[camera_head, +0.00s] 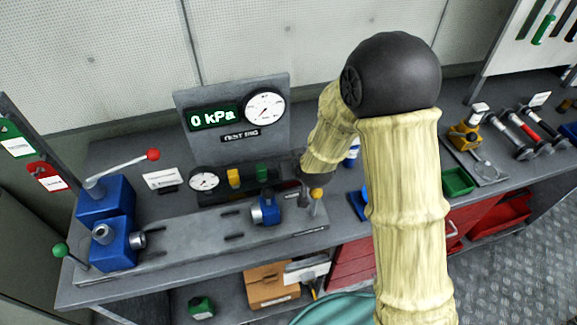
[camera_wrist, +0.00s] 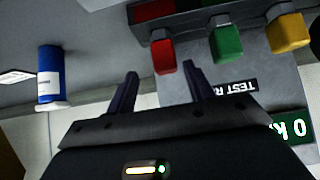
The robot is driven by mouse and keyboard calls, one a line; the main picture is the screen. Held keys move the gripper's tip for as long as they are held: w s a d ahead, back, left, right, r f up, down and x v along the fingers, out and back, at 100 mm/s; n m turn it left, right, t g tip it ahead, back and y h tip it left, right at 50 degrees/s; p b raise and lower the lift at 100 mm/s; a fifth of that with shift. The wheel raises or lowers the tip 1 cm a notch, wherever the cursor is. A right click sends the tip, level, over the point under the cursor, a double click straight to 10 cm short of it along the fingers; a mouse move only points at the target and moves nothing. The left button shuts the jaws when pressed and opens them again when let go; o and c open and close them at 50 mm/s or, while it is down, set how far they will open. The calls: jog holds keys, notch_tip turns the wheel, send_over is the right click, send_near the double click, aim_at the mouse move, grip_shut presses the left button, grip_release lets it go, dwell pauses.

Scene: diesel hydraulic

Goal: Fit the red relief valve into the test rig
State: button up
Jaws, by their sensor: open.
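In the wrist view the red relief valve (camera_wrist: 164,56) stands out from a dark block, in a row with a green valve (camera_wrist: 228,45) and a yellow valve (camera_wrist: 287,32). My gripper (camera_wrist: 159,74) is open. Its fingertips show on either side of the red valve's free end, nearer the right one; I cannot tell whether they reach around it. I see no contact. The test rig panel (camera_head: 281,88) reads 0 kPa in the head view, where the yellow valve (camera_head: 234,178) and green valve (camera_head: 262,172) show; my arm hides the red one.
A blue and white can (camera_wrist: 48,78) stands beside the row. In front of the rig lies a grey bed (camera_head: 190,238) with a blue clamp (camera_head: 266,208) and an orange-knobbed lever (camera_head: 317,194). A blue lever unit (camera_head: 108,215) stands at left. A green bin (camera_head: 458,181) is at right.

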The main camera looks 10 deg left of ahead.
jog(key=shift+w+a+f, duration=0.1)
jog(key=shift+w+f, duration=0.25)
jog(key=shift+s, duration=0.1)
jog(key=shift+w+a+f+p, duration=0.4)
jog(key=shift+a+f+p, duration=0.05)
jog(key=shift+p+x, duration=0.55)
jog(key=shift+x, duration=1.4)
jog(key=shift+s+a+r, duration=0.1)
jog(key=shift+a, duration=0.05)
jog(key=c, duration=1.1)
jog(key=shift+c, duration=0.2)
